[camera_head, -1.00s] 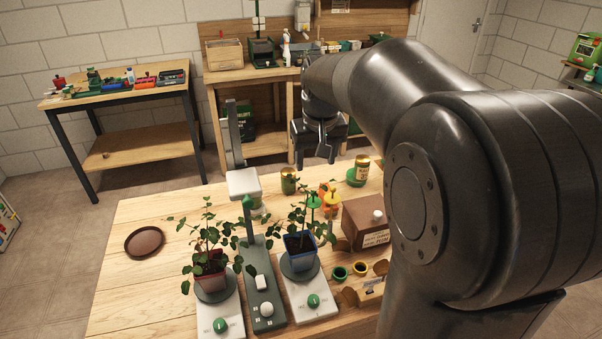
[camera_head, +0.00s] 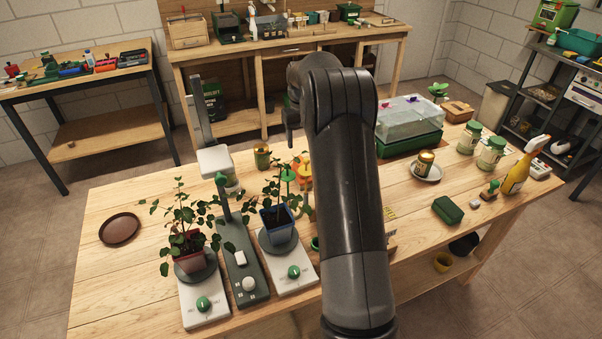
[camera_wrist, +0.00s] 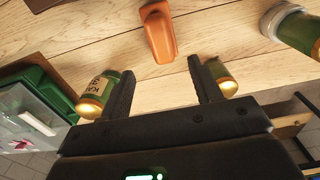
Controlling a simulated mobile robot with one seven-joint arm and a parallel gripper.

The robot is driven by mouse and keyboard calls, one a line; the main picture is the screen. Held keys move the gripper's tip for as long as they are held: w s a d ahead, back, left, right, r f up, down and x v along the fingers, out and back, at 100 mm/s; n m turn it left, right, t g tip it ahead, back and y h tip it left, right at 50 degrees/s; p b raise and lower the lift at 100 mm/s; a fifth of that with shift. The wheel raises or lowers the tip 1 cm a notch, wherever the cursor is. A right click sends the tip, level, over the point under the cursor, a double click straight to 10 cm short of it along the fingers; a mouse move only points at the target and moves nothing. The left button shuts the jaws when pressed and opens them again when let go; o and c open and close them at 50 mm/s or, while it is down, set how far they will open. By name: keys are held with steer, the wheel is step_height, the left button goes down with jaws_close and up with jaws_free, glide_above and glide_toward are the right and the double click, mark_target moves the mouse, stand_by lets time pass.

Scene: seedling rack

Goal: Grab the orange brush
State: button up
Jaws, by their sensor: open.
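An orange object (camera_wrist: 158,32), with a smooth body and a darker orange end, lies on the wooden table in the wrist view; it looks like the brush, though no bristles show. My gripper (camera_wrist: 160,66) is open and empty, its two fingers to either side below that object in the picture, with the object in line with the gap between them and apart from both. In the head view part of my gripper (camera_head: 291,117) shows beyond the table's far side; my arm hides much there. Orange shapes (camera_head: 303,167) stand behind the plants; I cannot tell whether one is the brush.
In the wrist view a labelled jar (camera_wrist: 98,92) is beside the left finger and another jar (camera_wrist: 221,76) beside the right one. The head view shows potted plants (camera_head: 277,217), a clear-lidded propagator (camera_head: 411,118) and a spray bottle (camera_head: 517,170).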

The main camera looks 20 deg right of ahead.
mark_target(301, 162)
step_height(301, 162, down, 10)
steer(key=shift+s+a+f, duration=0.1)
stand_by(0.4)
steer(key=shift+c, duration=0.4)
steer(key=c, duration=1.1)
